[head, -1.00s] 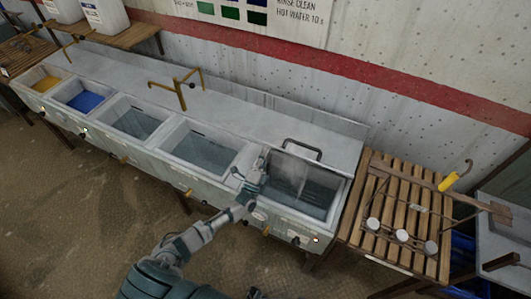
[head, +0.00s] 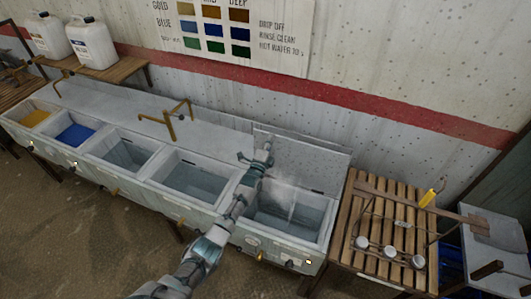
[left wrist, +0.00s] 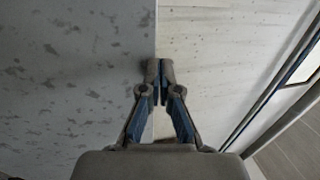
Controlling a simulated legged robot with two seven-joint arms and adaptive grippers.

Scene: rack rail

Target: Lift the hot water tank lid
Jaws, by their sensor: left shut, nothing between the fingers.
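The hot water tank (head: 290,212) is the rightmost basin of the long steel sink unit, and it is uncovered with water and faint steam inside. Its lid (head: 305,163) stands raised along the tank's back edge, a speckled grey panel close to the wall. Its handle is not visible now. My left gripper (head: 265,152) is at the left part of the lid, above the tank's left rim; contact cannot be told. In the left wrist view the gripper (left wrist: 160,72) is shut and empty, with a speckled grey surface behind it. My right gripper is out of view.
Other basins (head: 195,178) run left, two holding yellow and blue liquid. A brass tap (head: 170,122) stands behind them. A slatted wooden table (head: 385,235) with a metal frame and a yellow-handled hook (head: 428,198) is right of the tank. White jugs (head: 92,43) stand far left.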

